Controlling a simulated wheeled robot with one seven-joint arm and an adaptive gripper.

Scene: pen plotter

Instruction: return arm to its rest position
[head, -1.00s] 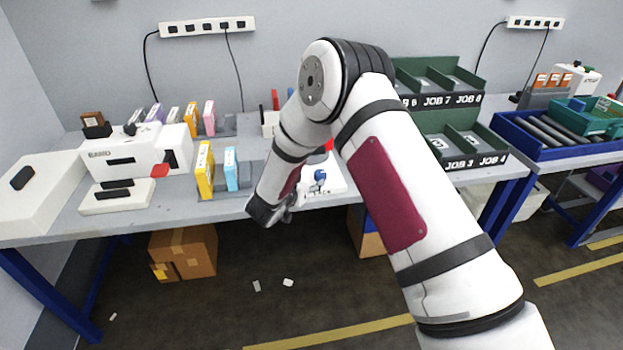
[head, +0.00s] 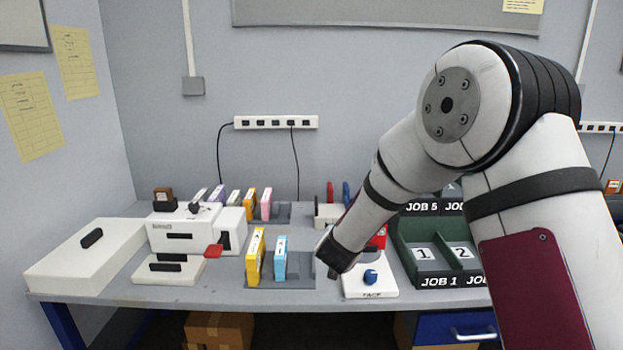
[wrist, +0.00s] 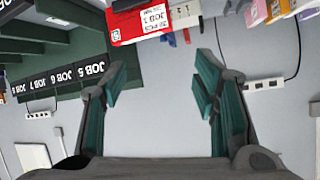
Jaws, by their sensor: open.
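My white and maroon arm fills the right side of the head view, with its elbow raised and the forearm running down and left. In the head view its end hangs over the front part of the bench (head: 215,292), and the fingers are hidden there. In the wrist view my gripper (wrist: 160,95) is open, its two teal-padded fingers wide apart. Nothing is between the fingers; grey wall shows through the gap.
Green JOB trays (head: 405,262) stand right of the forearm. A white block with a blue knob (head: 371,281) sits just below it. Yellow and blue cartridges (head: 280,260), a white machine (head: 180,232) and a white box (head: 85,258) stand to the left.

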